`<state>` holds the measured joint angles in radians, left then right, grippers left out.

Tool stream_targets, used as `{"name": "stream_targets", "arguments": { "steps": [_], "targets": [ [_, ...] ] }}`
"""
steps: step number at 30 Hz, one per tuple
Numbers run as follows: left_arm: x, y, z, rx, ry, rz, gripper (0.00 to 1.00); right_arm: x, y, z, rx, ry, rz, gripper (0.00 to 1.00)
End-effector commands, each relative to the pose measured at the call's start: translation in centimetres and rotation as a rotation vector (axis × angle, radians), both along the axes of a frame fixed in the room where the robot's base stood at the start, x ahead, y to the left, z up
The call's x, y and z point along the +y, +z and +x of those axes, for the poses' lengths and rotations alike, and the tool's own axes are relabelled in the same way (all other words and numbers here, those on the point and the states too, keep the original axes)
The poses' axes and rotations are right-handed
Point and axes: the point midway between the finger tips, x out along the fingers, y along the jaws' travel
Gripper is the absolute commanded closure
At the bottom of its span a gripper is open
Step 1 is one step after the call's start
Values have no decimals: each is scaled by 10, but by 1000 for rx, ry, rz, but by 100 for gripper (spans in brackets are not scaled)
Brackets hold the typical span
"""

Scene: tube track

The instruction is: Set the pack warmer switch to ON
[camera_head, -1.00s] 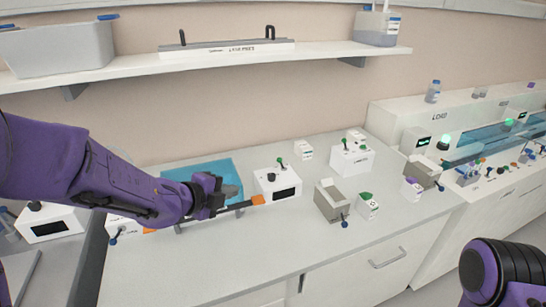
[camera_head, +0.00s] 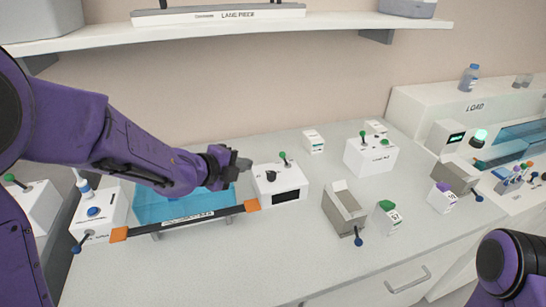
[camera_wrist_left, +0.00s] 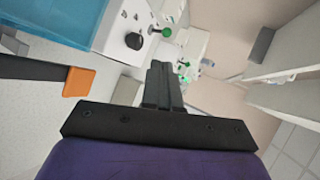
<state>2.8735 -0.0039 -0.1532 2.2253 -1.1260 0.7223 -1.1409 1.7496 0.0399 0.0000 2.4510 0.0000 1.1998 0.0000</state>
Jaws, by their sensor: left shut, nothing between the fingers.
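A white control box (camera_head: 279,185) stands on the bench beside a blue bath. It has a black knob (camera_head: 271,175), a dark front window and a green-tipped toggle lever (camera_head: 285,158) on top. Its label is too small to read, so I cannot confirm it is the pack warmer. My left gripper (camera_head: 242,165) is shut and empty, just left of the box and about level with its top, apart from the lever. In the left wrist view the closed fingers (camera_wrist_left: 160,85) point towards the knob (camera_wrist_left: 134,41) and the green-tipped lever (camera_wrist_left: 166,32). My right gripper is out of view.
An orange-ended black bar (camera_head: 190,219) lies along the front of the blue bath (camera_head: 160,205). A second white box (camera_head: 371,156) with green-tipped levers stands to the right, behind a grey open bin (camera_head: 344,208). A shelf (camera_head: 200,28) runs above. The front bench is mostly clear.

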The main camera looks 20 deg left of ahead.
Motion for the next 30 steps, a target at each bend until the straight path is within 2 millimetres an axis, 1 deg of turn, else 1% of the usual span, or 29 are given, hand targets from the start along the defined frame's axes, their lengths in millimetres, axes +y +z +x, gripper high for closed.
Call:
{"name": "stream_targets", "arguments": {
  "steps": [13, 15, 18, 21, 24, 30],
  "targets": [
    [-33, -43, 77, 3, -4, -1, 100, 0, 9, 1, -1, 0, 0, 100],
    [-38, -43, 89, 1, -4, 0, 100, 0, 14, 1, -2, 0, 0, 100],
    [-43, -46, 102, 1, -3, -1, 100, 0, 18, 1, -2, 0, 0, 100],
    [-46, -49, 110, 2, -3, -2, 100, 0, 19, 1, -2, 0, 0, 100],
    [-48, -50, 113, 1, -3, -1, 100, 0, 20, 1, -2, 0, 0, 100],
    [-48, -50, 114, 1, -3, -1, 100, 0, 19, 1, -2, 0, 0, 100]
  ]
}}
